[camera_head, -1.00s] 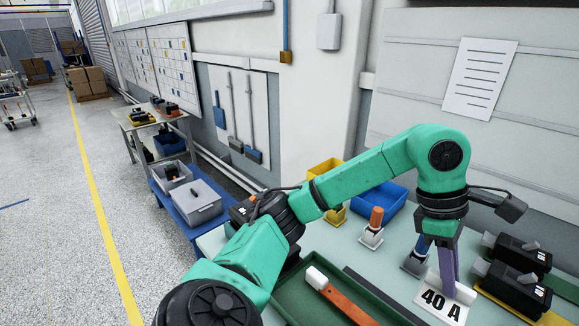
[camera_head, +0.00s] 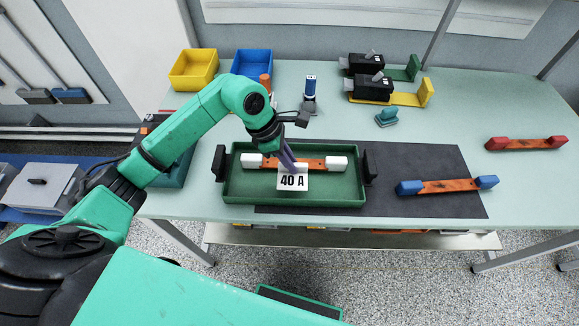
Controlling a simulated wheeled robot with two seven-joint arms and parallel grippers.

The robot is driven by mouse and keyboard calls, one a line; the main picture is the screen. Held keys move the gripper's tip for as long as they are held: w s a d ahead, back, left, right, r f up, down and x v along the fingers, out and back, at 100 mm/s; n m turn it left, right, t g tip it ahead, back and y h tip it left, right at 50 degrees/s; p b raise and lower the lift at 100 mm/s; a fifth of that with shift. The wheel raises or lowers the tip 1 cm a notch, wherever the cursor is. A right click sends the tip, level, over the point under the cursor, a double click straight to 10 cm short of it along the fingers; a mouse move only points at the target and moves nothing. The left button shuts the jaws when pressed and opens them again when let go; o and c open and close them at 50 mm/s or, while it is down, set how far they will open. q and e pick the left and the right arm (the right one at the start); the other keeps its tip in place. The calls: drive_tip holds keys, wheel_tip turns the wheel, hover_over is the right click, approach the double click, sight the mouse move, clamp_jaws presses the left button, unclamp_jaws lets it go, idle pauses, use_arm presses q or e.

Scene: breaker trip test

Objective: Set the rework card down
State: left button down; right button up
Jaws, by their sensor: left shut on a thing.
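A white card marked "40 A" (camera_head: 293,182) is at the fingertips of my left gripper (camera_head: 287,160), which is shut on it. The card faces the camera over the middle of a green tray (camera_head: 235,186). Behind it in the tray lies an orange bar with white ends (camera_head: 312,164), partly hidden by the card and fingers. I cannot tell whether the card touches the bar or tray floor. My right gripper is not in view.
The tray sits on a dark mat (camera_head: 425,165) between black uprights. A blue-ended bar (camera_head: 446,187) lies on the mat; a red-ended bar (camera_head: 525,144) lies farther right. Black breakers (camera_head: 372,87), a yellow bin (camera_head: 194,70) and a blue bin (camera_head: 252,64) stand behind.

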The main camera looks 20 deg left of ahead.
use_arm(q)
drive_tip(key=f, duration=0.2)
drive_tip(key=f+p, duration=0.1)
drive_tip(key=f, duration=0.1)
drive_tip(key=shift+w+d+f, duration=0.1)
drive_tip(key=shift+d, duration=0.15)
drive_tip(key=shift+f, duration=0.35)
drive_tip(key=shift+a+f+b, duration=0.1)
drive_tip(key=shift+a+b, duration=0.05)
drive_tip(key=shift+b, duration=0.2)
drive_tip(key=c, duration=1.1)
unclamp_jaws()
drive_tip(key=shift+c, duration=0.2)
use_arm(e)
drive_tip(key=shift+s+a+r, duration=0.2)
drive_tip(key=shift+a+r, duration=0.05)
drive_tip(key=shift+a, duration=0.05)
